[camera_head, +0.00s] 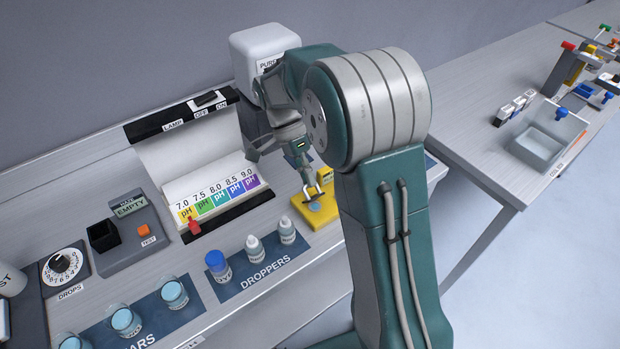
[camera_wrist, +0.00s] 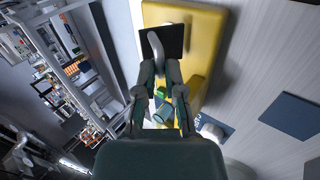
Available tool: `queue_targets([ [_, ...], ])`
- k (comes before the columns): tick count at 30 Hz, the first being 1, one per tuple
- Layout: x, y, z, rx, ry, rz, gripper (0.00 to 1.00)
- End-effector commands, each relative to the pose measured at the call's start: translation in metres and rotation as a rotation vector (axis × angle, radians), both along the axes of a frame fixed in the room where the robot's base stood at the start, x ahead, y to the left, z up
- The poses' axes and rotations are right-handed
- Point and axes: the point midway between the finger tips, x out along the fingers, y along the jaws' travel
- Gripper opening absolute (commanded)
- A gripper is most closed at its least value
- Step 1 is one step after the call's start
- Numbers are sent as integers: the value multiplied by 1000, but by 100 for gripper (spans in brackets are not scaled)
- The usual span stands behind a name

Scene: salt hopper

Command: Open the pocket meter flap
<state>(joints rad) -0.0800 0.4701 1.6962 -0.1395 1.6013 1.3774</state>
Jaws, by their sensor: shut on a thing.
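A yellow block (camera_head: 325,218), perhaps the pocket meter, lies on the bench below my gripper (camera_head: 311,189). A small blue patch (camera_head: 316,206) shows on its top. In the wrist view the yellow block (camera_wrist: 205,50) carries a dark square plate (camera_wrist: 172,40), perhaps the flap; whether it is raised is unclear. A grey curved piece (camera_wrist: 155,50) overlaps the plate and reaches my gripper (camera_wrist: 160,76). My gripper is shut on this grey piece. The fingers partly hide the yellow block, and the exact contact is too small to see.
Left of the yellow block are a pH colour chart (camera_head: 218,194), dropper bottles (camera_head: 254,247) and a grey tester (camera_head: 130,235) reading EMPTY. A white PURE dispenser (camera_head: 262,45) stands behind my arm. The bench's right edge is close, with a gap before another table (camera_head: 480,95).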

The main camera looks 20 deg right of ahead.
Motion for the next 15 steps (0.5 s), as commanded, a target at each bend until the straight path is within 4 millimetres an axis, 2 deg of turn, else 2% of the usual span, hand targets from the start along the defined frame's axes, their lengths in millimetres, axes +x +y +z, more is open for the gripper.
queue_targets([
  [15, 4, 2, -1, -24, 75, -1, 0],
])
